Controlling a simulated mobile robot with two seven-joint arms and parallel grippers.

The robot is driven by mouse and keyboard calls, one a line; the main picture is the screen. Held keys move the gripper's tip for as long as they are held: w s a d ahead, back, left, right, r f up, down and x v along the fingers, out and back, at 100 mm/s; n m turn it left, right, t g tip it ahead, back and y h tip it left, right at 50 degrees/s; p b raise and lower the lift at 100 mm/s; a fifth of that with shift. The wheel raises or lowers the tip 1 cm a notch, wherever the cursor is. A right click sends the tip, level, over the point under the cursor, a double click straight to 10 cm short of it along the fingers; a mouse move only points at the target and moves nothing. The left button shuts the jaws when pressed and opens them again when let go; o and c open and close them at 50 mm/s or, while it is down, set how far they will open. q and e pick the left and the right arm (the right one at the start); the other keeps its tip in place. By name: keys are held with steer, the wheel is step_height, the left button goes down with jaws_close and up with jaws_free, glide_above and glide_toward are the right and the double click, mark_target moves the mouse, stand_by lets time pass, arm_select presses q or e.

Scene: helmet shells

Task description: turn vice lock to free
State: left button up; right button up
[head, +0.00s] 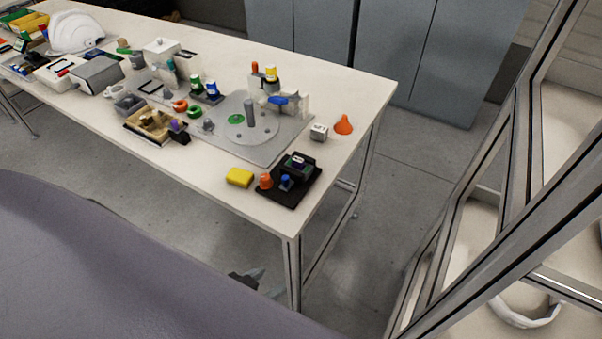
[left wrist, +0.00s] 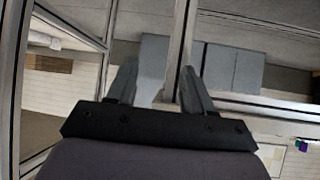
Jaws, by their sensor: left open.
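I cannot pick out the vice lock for certain at this size. A small fixture with a blue part (head: 278,100) stands at the back of the grey plate (head: 268,148) on the table, and I cannot tell whether it is the vice or how any lock is set. My left gripper (head: 252,280) shows small and dark beyond my grey arm, below the table's front edge and apart from everything on top. In the left wrist view the left gripper (left wrist: 158,75) has its fingers wide apart with nothing between them. My right gripper is in neither view.
The long table (head: 365,100) carries a yellow block (head: 240,177), a black base with small devices (head: 308,188), an orange cone (head: 343,124) and a white helmet shell (head: 77,32). A metal frame (head: 480,150) rises at right. Grey cabinets (head: 440,60) stand behind.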

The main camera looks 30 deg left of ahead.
arm_select(q)
steer(key=s+a+r+g+y+b, duration=0.2)
steer(key=s+a+r+g, duration=0.1)
steer(key=s+r+g, duration=0.35)
steer(key=w+r+m+t, duration=0.2)
steer(key=w+r+t, duration=0.2)
steer(key=w, duration=0.4)
steer(key=w+r+m+t, duration=0.2)
steer(key=w+r+t, duration=0.15)
steer(key=w, duration=0.35)
steer(key=w+d+r+m+t+h, duration=0.2)
steer(key=w+d+r+m+t, duration=0.5)
steer(key=r, duration=0.4)
steer(key=w+d+r+m+g+h, duration=0.1)
steer(key=d+r+m+h, duration=0.35)
steer(key=m+h, duration=0.35)
steer(key=d+r+m+g+h, duration=0.2)
steer(key=d+r+m+h, duration=0.25)
steer(key=m, duration=0.55)
steer(key=m+g+y, duration=1.5)
steer(key=m, duration=0.8)
glide_above(265, 177)
step_height(265, 177, down, 16)
steer(key=shift+w+r, duration=0.1)
steer(key=shift+a+f, duration=0.1)
steer(key=shift+f, duration=0.2)
steer(key=shift+f+p, duration=0.65)
steer(key=shift+f, duration=2.55)
